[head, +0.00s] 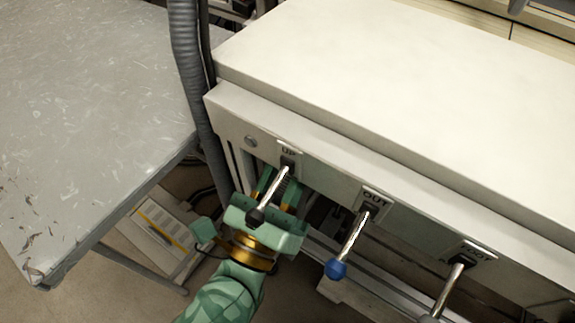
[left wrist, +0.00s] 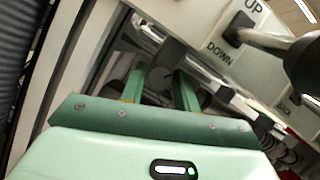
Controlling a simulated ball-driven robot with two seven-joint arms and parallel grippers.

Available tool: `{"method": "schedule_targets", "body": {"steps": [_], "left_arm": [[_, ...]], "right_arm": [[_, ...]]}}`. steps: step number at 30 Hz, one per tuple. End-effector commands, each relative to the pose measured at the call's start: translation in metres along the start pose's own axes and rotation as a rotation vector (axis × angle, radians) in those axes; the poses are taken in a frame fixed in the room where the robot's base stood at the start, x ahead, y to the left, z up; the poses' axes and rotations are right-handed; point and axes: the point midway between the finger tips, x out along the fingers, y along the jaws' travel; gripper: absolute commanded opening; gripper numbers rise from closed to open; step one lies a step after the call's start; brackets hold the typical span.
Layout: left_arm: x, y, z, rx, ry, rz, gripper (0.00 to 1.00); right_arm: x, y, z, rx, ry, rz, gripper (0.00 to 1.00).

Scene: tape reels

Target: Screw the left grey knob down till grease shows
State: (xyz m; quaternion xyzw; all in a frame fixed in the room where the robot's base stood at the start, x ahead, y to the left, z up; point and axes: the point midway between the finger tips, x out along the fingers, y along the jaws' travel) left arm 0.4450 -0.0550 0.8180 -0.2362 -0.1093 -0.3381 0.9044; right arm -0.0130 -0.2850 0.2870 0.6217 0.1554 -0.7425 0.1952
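My left gripper (head: 277,180) is green and reaches under the front edge of the white machine, behind the UP lever. In the left wrist view its two green fingers (left wrist: 160,76) stand apart. A dim grey rounded thing (left wrist: 160,77) shows between or just beyond the fingertips; I cannot tell for sure that it is the left grey knob, or whether the fingers touch it. No grease can be made out. My right gripper is not in view.
The UP/DOWN lever's black knob (head: 256,216) hangs right over my left gripper; it also shows close in the left wrist view (left wrist: 303,65). A blue-knobbed OUT lever (head: 336,269) and another lever (head: 447,290) stand to the right. A grey corrugated hose (head: 187,60) and scratched table (head: 80,110) lie left.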

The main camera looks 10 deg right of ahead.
Motion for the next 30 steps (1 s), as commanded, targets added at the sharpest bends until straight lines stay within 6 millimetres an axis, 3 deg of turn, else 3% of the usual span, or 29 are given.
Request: {"method": "schedule_targets", "body": {"steps": [17,19,23,30], "left_arm": [[-0.003,0.000,-0.001,-0.001,0.001,0.000,0.49],[-0.011,0.001,-0.002,-0.002,0.003,0.001,0.49],[-0.037,0.002,-0.003,-0.002,0.007,0.001,0.49],[-0.104,0.001,-0.003,0.000,0.008,0.000,0.49]], "right_arm": [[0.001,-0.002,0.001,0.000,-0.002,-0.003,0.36],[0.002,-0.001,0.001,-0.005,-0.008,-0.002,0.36],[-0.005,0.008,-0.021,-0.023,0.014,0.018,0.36],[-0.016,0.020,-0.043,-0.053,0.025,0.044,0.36]]}}
